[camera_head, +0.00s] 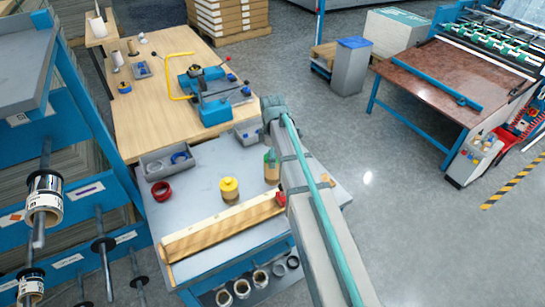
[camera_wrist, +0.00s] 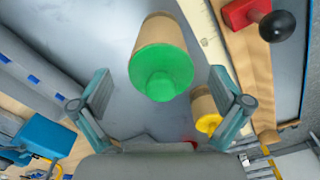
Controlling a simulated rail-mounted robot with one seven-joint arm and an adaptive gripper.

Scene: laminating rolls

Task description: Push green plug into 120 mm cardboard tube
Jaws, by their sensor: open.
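The green plug (camera_wrist: 160,75) sits at the end of a brown cardboard tube (camera_wrist: 158,30) in the wrist view, with a narrower green stub facing the camera. In the head view the plug (camera_head: 270,157) is on top of the upright tube (camera_head: 271,174), beside my arm, which partly covers them. How deep the plug sits cannot be told. My gripper (camera_wrist: 160,95) is open, its fingers to either side of the plug and apart from it.
The tubes stand on a grey table (camera_head: 205,205). A wooden bar (camera_head: 215,232) with a red part and a black knob (camera_wrist: 277,27) lies near them. A red ring (camera_head: 161,191) and grey bins (camera_head: 165,162) are at the left. A wooden bench (camera_head: 150,110) is behind.

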